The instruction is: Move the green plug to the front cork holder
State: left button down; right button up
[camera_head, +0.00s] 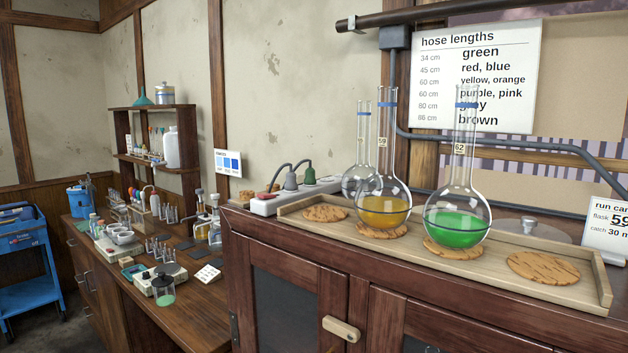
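A white power strip (265,207) lies at the back left of the wooden cabinet top. Two dark plugs with curved cords stand upright on it. The left plug (290,181) looks grey-green and the right plug (310,175) looks greener; at this size I cannot be sure which is the green plug. Round cork pieces lie in a wooden tray: an empty left one (326,213), one (388,231) under the yellow flask, one (452,250) under the green flask, and an empty right one (543,268). I cannot tell which is the front cork holder. Neither gripper is in view.
Round flasks with yellow liquid (383,208) and green liquid (458,226) stand in the tray (490,276), with a clear flask (359,184) behind. A grey pipe (480,143) runs along the wall. A cluttered lower bench (190,309) is at left.

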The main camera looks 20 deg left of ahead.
aim_at(310, 179)
jog(key=z, duration=0.25)
jog(key=j+z, duration=0.6)
jog(key=z, duration=0.2)
jog(key=k+j+z, duration=0.15)
jog(key=z, duration=0.25)
jog(key=k+j+z, duration=0.15)
jog(key=j+z, duration=0.25)
jog(key=k+j+z, duration=0.5)
jog(key=k+j, duration=1.4)
jog(key=k, duration=0.25)
